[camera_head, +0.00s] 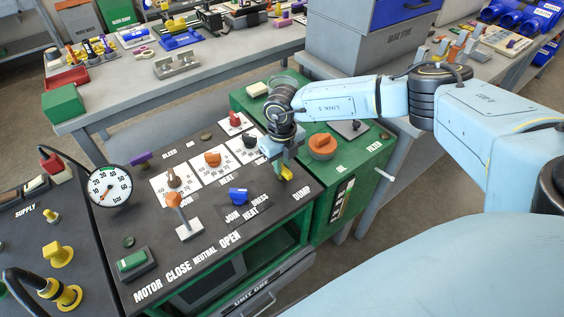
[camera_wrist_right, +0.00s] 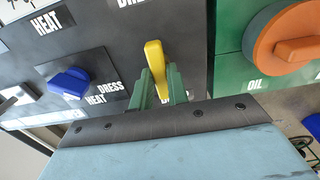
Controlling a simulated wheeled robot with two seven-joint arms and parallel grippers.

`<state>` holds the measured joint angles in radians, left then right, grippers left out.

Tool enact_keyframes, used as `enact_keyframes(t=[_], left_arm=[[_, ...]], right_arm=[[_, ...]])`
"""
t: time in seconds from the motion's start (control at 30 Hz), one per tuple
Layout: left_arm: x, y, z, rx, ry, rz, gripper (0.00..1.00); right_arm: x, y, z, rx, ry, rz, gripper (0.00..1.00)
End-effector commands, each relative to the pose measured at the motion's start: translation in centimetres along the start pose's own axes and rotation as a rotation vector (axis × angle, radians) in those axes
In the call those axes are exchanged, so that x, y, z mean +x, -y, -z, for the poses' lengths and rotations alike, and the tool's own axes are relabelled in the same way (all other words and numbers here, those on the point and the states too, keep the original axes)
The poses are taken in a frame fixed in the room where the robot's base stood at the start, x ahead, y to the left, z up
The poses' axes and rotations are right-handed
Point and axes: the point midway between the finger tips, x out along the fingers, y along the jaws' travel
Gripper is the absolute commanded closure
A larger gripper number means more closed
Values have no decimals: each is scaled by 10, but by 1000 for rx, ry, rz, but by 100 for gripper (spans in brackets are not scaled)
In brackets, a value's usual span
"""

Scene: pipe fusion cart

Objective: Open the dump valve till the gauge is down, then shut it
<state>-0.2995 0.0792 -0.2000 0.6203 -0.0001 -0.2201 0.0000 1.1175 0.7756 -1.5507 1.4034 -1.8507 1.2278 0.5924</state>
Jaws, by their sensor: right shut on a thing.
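The dump valve's yellow handle (camera_head: 286,174) stands on the black panel beside the word DUMP. My right gripper (camera_head: 281,162) reaches down over it from the right arm. In the right wrist view the yellow handle (camera_wrist_right: 154,62) sits between the two green fingers (camera_wrist_right: 158,88), which are shut on it. The valve body below the handle is hidden. The round white pressure gauge (camera_head: 109,187) stands at the panel's left edge; its needle seems to point to the lower left, near the low end, but is too small to read exactly. My left gripper is not in view.
Close by are a blue knob (camera_head: 238,195), an orange-topped lever (camera_head: 174,201) and dials on white plates. A large orange knob (camera_head: 322,146) marked OIL is on the green box to the right. A green button (camera_head: 132,261) is at front left.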

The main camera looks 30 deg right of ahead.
Motion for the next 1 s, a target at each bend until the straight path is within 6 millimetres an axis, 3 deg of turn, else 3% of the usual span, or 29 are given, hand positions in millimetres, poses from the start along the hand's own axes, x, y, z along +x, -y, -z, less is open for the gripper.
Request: enact_keyframes(t=[0.37,1.0], left_arm=[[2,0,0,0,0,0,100],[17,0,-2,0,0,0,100]], right_arm=[[0,0,0,-129,0,0,100],[0,0,-1,-714,2,1,100]])
